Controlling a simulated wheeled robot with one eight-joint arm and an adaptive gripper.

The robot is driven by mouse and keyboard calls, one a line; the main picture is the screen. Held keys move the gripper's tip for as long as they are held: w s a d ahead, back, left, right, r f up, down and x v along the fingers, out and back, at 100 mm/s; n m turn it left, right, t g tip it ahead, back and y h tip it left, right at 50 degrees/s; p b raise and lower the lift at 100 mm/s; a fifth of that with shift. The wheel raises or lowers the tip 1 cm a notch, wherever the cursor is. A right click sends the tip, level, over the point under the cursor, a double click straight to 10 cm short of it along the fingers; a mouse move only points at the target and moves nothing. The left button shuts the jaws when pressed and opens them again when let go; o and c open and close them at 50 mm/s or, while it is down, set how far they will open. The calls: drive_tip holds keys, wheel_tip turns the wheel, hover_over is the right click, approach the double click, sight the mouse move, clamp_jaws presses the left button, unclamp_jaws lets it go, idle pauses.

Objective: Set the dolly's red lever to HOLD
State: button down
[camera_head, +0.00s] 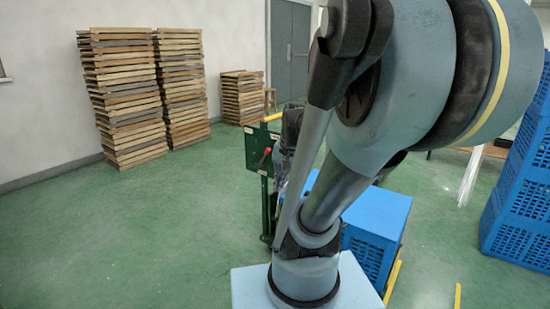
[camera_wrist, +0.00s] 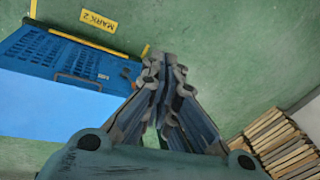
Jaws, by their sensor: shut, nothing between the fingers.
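The dolly's dark green upright panel (camera_head: 254,148) stands left of my arm in the head view. The red lever (camera_head: 267,152) sticks out from the panel's face, with a small red knob. Its setting and any HOLD lettering are too small to read. My gripper is mostly hidden behind my arm in the head view, close to the panel's right side. In the wrist view my gripper (camera_wrist: 164,60) has its fingers together and empty. The lever cannot be made out in the wrist view; the fingers cover the middle.
A blue crate (camera_head: 378,222) stands right of the panel; it also shows in the wrist view (camera_wrist: 60,60). Tall stacks of wooden trays (camera_head: 120,95) stand by the wall. Blue crates (camera_head: 520,190) rise at right. Left floor is clear.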

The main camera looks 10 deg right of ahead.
drive_tip(key=w+d+r+m+t+y, duration=0.1)
drive_tip(key=w+d+m, duration=0.1)
drive_tip(key=w+m, duration=0.55)
drive_tip(key=w+d+r+m+y, duration=0.15)
drive_tip(key=w+m, duration=0.25)
drive_tip(key=w, duration=0.6)
drive_tip(key=w+d+f+m+t+y, duration=0.1)
drive_tip(key=w+d+f+m, duration=0.1)
drive_tip(key=w+d+m, duration=0.3)
drive_tip(key=w+d+f+m+t+y, duration=0.1)
drive_tip(key=w+d+f+m, duration=0.2)
drive_tip(key=w, duration=0.6)
drive_tip(key=shift+d+m+t, duration=0.4)
drive_tip(key=shift+d+m, duration=0.45)
drive_tip(key=shift+d, duration=0.05)
drive_tip(key=shift+r, duration=0.1)
approach(264, 157)
drive_tip(key=shift+w+d+f, duration=0.1)
drive_tip(key=shift+w+f, duration=0.05)
drive_tip(key=shift+f, duration=2)
